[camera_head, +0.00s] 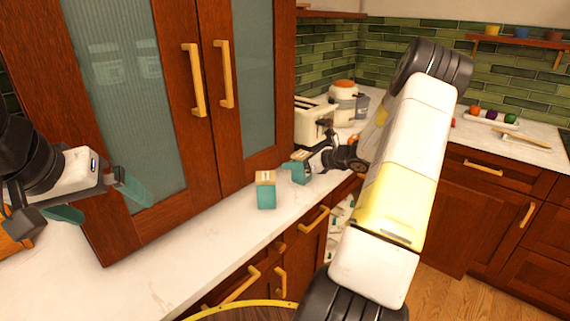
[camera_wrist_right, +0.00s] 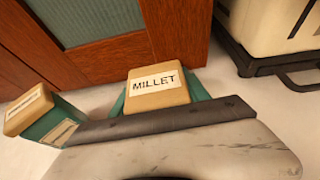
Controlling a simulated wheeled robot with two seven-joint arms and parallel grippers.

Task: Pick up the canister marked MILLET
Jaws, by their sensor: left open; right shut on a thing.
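The MILLET canister (camera_wrist_right: 158,95) has a tan lid with a white label reading MILLET, seen from above in the right wrist view. My right gripper (camera_wrist_right: 157,98) is shut on it, with a teal finger on either side. In the head view, my right gripper (camera_head: 301,168) is at the counter by the cabinet; its fingers and the canister blend together there. I cannot tell whether the canister is lifted. A second teal canister with a tan lid (camera_head: 265,190) stands apart to the left; it also shows in the right wrist view (camera_wrist_right: 45,115). My left gripper (camera_head: 98,200) is open and empty.
A tall cabinet (camera_head: 180,120) with glass doors stands behind the canisters. A cream toaster (camera_head: 313,122) and an orange-lidded jar (camera_head: 343,97) are farther back. The white counter (camera_head: 190,255) is clear at front left. An open drawer or rack shows below my right arm.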

